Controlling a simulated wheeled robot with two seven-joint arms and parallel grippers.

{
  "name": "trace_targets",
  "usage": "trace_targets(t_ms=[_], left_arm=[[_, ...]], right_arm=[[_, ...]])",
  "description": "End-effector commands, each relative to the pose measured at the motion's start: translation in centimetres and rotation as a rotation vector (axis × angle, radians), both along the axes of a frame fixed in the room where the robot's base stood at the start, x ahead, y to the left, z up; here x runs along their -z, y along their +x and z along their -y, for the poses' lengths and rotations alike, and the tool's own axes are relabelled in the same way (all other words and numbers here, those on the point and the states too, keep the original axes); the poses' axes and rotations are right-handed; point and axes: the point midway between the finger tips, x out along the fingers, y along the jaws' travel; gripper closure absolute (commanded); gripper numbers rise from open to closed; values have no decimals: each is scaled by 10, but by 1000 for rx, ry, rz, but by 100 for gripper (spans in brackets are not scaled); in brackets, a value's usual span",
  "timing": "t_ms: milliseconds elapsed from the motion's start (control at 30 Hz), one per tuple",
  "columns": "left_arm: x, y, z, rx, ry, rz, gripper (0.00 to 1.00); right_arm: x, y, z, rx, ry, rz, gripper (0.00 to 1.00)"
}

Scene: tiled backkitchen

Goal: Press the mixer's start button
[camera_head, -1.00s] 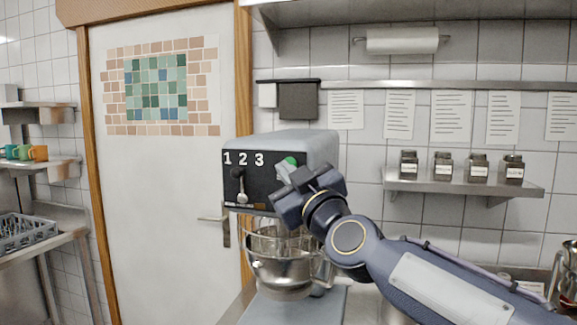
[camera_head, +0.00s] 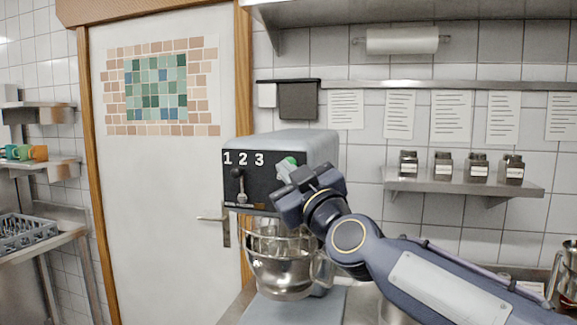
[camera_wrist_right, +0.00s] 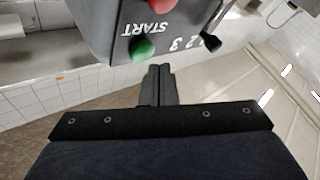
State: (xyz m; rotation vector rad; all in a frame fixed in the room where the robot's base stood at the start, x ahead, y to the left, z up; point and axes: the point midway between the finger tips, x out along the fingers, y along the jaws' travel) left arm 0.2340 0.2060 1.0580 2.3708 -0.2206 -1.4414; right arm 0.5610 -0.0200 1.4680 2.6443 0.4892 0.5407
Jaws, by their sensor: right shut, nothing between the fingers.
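The mixer (camera_head: 313,145) stands on the counter with its dark front panel showing the numbers 1 2 3, a lever, and a green start button (camera_head: 291,160). In the right wrist view the green start button (camera_wrist_right: 142,50) sits beside the word START, with part of a red button above it. My right gripper (camera_head: 281,170) is shut and empty, its fingertips in front of the panel close to the green button. In the right wrist view the shut fingers (camera_wrist_right: 159,72) point just right of and below the green button. I cannot tell whether they touch it. My left gripper is out of view.
A steel bowl (camera_head: 285,275) with a wire guard sits under the mixer head. A wall shelf with dark jars (camera_head: 443,165) is at the right. A white door (camera_head: 160,210) is behind at the left.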

Motion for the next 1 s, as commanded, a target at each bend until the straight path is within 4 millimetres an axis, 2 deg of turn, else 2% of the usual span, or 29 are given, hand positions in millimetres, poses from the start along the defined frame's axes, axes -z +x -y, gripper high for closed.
trace_targets(t_ms=[1000], left_arm=[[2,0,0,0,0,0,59]], right_arm=[[0,11,4,0,0,-1,100]])
